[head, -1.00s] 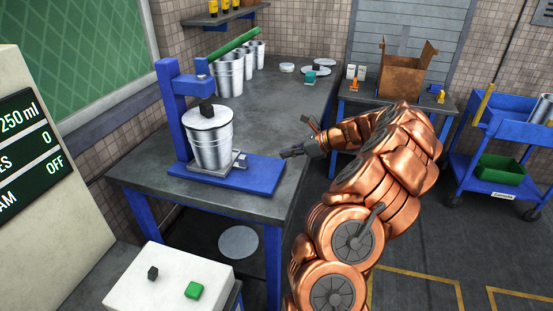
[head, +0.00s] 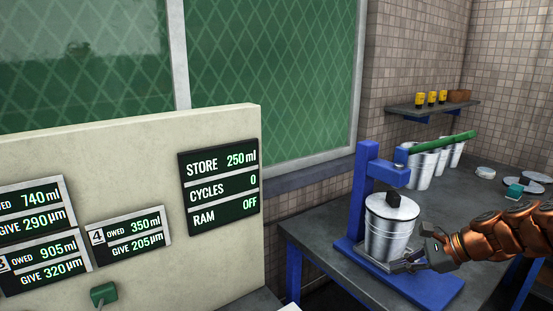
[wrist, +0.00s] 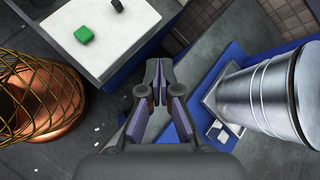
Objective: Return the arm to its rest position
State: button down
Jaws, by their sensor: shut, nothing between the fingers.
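My arm (head: 510,232) is copper and reaches in from the right edge of the head view. My gripper (head: 402,266) is in front of the blue press, beside the lower part of a metal pail (head: 390,235). In the wrist view my gripper (wrist: 158,75) has its fingers together with nothing between them, and the pail (wrist: 275,92) lies to its right, apart from it. The pail stands under the press with a lid and a black block (head: 403,206) on top.
The blue press (head: 366,195) stands on a grey table (head: 325,235). Several pails (head: 424,165) are behind it. A display panel (head: 219,188) reads store 250 ml, cycles 0, ram off. A white box top (wrist: 125,35) carries a green button (wrist: 83,35) and a black one.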

jog(key=s+a+n+g+h, duration=0.3)
jog(key=s+a+n+g, duration=0.2)
jog(key=s+a+n, duration=0.75)
jog(key=s+a+f+n+g+h, duration=0.1)
jog(key=s+f+n+h, duration=0.1)
jog(key=s, duration=0.8)
jog(key=s+a+f+n+g+h, duration=0.1)
jog(key=s+n, duration=0.4)
jog(key=s, duration=0.5)
jog(key=f+h, duration=0.1)
jog(key=h, duration=0.1)
jog(key=shift+h, duration=0.3)
